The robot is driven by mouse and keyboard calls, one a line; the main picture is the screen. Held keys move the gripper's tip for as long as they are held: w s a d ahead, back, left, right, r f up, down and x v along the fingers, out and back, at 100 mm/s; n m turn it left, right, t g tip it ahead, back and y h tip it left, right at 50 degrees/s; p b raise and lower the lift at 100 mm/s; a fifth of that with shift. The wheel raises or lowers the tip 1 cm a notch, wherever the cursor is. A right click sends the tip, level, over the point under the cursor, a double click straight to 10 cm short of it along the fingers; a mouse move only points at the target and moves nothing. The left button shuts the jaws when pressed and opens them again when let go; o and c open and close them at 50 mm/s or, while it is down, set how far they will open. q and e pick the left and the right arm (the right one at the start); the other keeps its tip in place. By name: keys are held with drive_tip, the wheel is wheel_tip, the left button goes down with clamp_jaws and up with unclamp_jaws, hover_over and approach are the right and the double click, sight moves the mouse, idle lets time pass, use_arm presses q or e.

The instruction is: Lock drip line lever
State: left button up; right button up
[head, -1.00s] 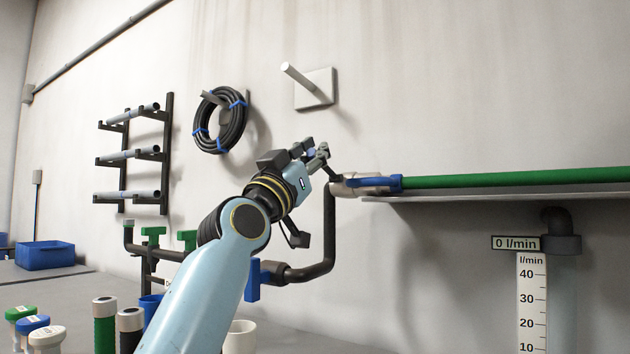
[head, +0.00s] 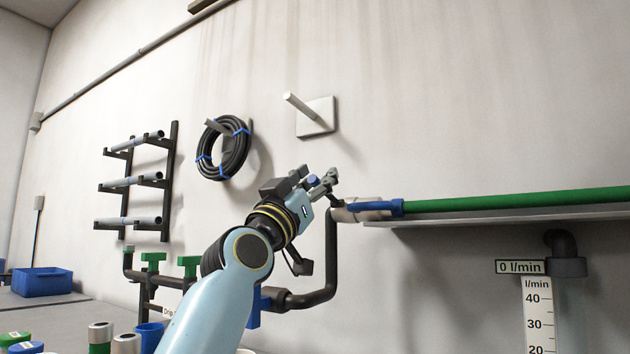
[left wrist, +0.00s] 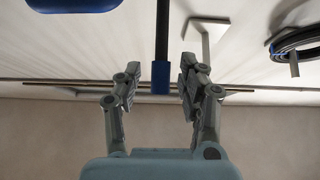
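My left gripper (head: 325,182) is raised in front of the wall, just left of a pipe coupling (head: 358,213) with a blue lever (head: 375,207) lying along it. A blue spot (head: 313,181) shows at its fingers. In the left wrist view my left gripper (left wrist: 155,88) is open, and the blue end (left wrist: 160,76) of a dark bar (left wrist: 162,30) appears between its fingers, with gaps on both sides. I cannot tell how deep it sits. Another blue valve handle (head: 254,307) is partly hidden behind my left arm. My right gripper is not in view.
A green pipe (head: 520,199) runs right above a shelf (head: 500,217). A wall peg (head: 302,107), hose coil (head: 223,150) and pipe rack (head: 168,180) are on the wall. A flow gauge (head: 538,310) reads 0 l/min. Green valve handles (head: 152,260) stand lower left.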

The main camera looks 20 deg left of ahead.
use_arm(q)
drive_tip(key=v, duration=1.2)
